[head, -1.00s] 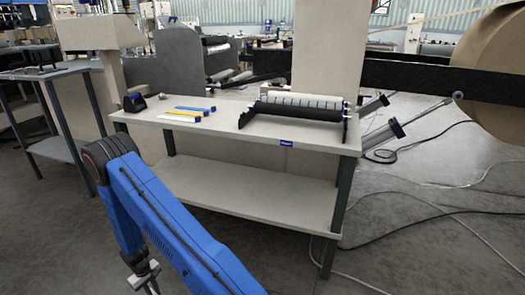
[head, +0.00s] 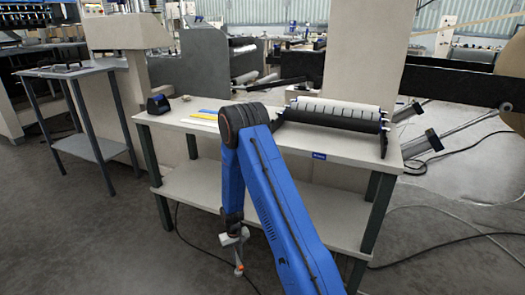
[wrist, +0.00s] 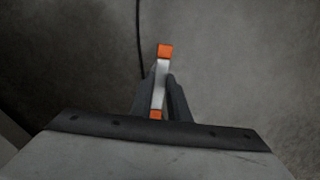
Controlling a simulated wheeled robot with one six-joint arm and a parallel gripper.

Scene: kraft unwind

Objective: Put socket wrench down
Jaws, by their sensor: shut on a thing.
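My gripper (head: 236,245) hangs low in front of the workbench in the head view, below the level of its top. In the wrist view my gripper (wrist: 160,88) is shut on the socket wrench (wrist: 161,73), a pale grey bar with orange ends held between the dark fingers. In the head view only a small orange end of the socket wrench (head: 239,270) shows below my gripper.
The workbench (head: 345,146) carries a black-and-white roller unit (head: 335,113), a dark box (head: 158,104) and blue and yellow strips (head: 207,112). My arm hides part of its top. A grey side table (head: 95,70) stands left. A cable (head: 215,240) crosses the floor.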

